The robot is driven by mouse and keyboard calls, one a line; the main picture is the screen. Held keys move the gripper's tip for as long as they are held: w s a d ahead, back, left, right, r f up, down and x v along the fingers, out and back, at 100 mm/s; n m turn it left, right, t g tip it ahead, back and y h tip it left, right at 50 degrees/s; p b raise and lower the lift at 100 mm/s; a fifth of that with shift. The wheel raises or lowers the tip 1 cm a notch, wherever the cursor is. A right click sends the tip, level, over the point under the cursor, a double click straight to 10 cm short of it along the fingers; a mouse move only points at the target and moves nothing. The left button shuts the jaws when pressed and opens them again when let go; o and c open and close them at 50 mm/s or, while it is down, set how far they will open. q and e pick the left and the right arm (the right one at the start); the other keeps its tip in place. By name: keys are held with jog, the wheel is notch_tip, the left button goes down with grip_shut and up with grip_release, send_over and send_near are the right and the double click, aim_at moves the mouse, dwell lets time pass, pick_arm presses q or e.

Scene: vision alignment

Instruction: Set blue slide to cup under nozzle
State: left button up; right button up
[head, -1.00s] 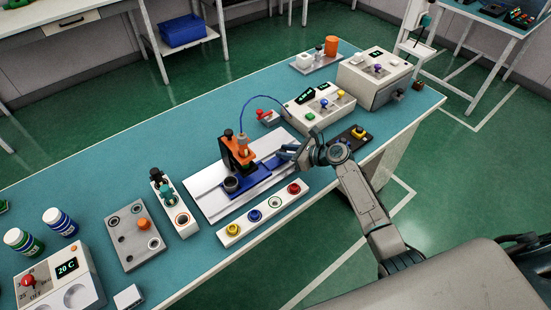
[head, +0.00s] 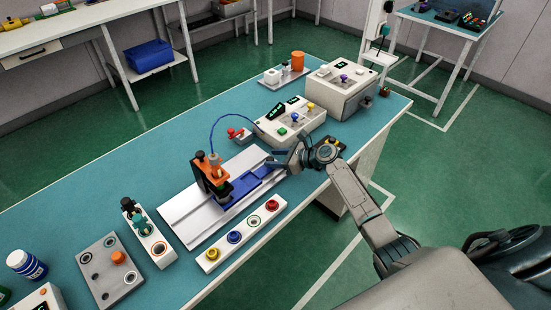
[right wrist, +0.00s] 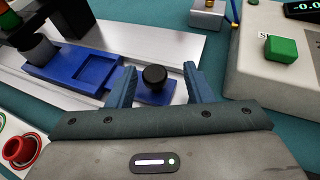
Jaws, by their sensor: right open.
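The orange nozzle stand (head: 210,172) straddles the white rail (head: 187,220). The blue slide (head: 248,184) lies along the rail; in the right wrist view its square recess shows (right wrist: 96,69). A dark grey cup (right wrist: 39,49) sits at the slide's left end in the right wrist view, close beside the dark stand parts; I cannot tell whether it is exactly under the nozzle. A black round knob (right wrist: 154,77) stands on the slide's right end. My right gripper (head: 283,160) is open, with its fingers on either side of the knob, apparently not touching it. My left gripper is out of view.
A white strip with coloured rings (head: 244,236) lies in front of the rail. A white control box with a green button (head: 290,122) stands behind my right gripper. A grey holed plate (head: 103,262) and a white holder (head: 150,240) are at the left.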

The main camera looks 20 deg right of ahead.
jog(key=shift+s, duration=0.1)
jog(key=b+v, duration=0.2)
jog(key=v, duration=0.7)
jog(key=shift+s+d, duration=0.15)
jog(key=shift+d, duration=0.15)
jog(key=shift+s+d+r, duration=0.3)
jog(key=shift+s+r, duration=0.05)
